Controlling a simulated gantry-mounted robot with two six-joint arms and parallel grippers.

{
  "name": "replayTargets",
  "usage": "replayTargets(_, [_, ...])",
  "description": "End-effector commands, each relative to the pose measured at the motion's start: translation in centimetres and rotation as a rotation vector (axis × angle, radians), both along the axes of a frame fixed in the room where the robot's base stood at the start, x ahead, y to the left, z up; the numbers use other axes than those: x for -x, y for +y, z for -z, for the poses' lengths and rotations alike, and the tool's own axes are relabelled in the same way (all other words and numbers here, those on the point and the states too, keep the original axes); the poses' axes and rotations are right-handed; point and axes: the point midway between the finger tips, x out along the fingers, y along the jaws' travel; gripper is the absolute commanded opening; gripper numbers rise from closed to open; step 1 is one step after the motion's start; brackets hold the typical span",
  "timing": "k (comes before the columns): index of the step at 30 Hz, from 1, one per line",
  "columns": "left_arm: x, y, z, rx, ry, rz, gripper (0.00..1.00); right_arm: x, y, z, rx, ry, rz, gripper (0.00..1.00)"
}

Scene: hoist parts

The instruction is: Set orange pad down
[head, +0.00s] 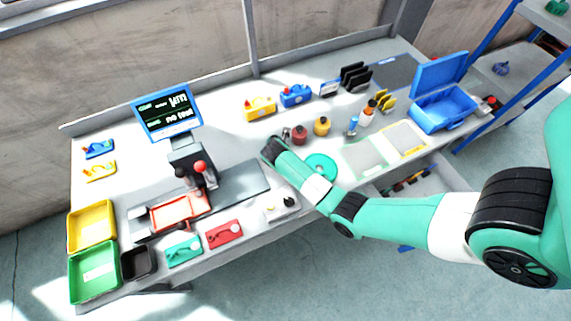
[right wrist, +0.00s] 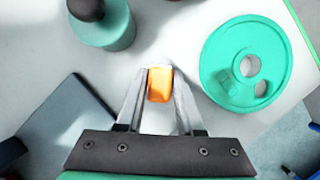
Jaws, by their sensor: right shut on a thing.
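My right gripper (right wrist: 159,90) is shut on a small orange pad (right wrist: 160,84), which sits between its two grey fingertips in the right wrist view. The pad is over a pale surface; I cannot tell whether it touches it. In the head view my right arm reaches in from the right to the middle of the bench; its fingers and the pad are hidden there. My left gripper is not in view.
A teal disc (right wrist: 215,65) lies right of the pad, also in the head view (head: 321,158). A teal round thing with a dark knob (right wrist: 108,30) stands at upper left. A red pot (head: 300,134) and yellow pot (head: 321,126) stand behind the disc. A grey mat (head: 245,180) lies left.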

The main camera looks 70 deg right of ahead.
Motion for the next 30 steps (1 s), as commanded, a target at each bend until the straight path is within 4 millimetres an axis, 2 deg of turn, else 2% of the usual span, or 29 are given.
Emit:
replayTargets(4, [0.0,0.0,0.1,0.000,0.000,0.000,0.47,0.0,0.0,0.3,0.000,0.000,0.000,0.00])
replayTargets(5, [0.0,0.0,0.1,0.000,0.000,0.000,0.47,0.0,0.0,0.3,0.000,0.000,0.000,0.38])
replayTargets(9, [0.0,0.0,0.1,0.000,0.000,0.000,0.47,0.0,0.0,0.3,0.000,0.000,0.000,0.63])
replayTargets(10, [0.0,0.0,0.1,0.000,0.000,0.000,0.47,0.0,0.0,0.3,0.000,0.000,0.000,0.66])
replayTargets(20, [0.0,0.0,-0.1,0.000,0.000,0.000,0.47,0.0,0.0,-0.2,0.000,0.000,0.000,0.66])
replayTargets(23, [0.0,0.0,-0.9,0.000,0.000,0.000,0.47,0.0,0.5,-1.5,0.001,-0.002,-0.002,0.66])
replayTargets(30, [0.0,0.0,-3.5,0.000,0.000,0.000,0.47,0.1,2.6,-7.0,0.002,-0.002,-0.002,0.66])
